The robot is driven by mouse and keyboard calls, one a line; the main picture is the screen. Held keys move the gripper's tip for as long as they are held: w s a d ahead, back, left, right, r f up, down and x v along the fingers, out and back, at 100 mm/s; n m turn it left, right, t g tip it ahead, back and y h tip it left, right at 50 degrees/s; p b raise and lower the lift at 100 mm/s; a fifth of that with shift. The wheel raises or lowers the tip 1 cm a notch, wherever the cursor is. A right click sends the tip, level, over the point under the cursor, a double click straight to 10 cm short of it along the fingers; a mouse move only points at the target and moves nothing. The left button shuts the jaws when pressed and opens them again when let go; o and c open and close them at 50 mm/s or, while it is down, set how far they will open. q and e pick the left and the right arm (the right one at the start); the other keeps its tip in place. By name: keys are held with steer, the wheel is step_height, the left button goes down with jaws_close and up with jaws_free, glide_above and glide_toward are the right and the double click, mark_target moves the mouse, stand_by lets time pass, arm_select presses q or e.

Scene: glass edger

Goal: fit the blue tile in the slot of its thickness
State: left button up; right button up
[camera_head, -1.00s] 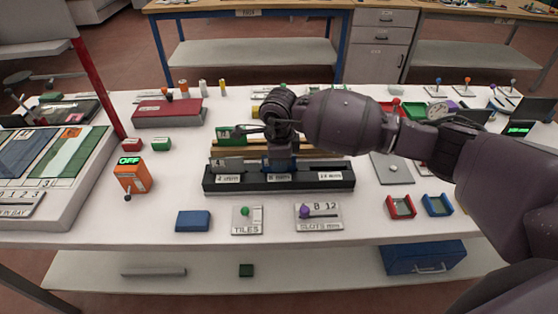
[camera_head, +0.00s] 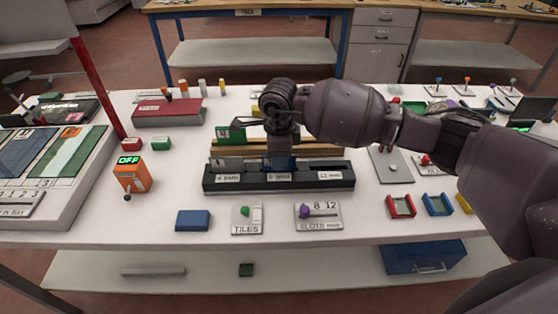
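The black slot block (camera_head: 205,184) lies across the middle of the table, with three labelled sections along its front. The blue tile (camera_head: 281,164) stands upright at the middle section, behind the middle label; its lower part is hidden by the block. My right gripper (camera_head: 281,147) is directly above the blue tile, pointing down. Its fingertips are small and dark, so whether they grip the tile cannot be made out. My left gripper is not in view.
A wooden rack (camera_head: 330,150) with a green tile (camera_head: 231,134) stands behind the block. In front lie a flat blue block (camera_head: 193,220), a TILES plate (camera_head: 247,226) and a SLOTS plate (camera_head: 325,223). An orange box (camera_head: 131,178) reads OFF. Bare table shows at front left.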

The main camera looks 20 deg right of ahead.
step_height(320, 180, up, 8)
steer(key=shift+r, duration=0.25)
steer(key=shift+s, duration=0.1)
stand_by(0.4)
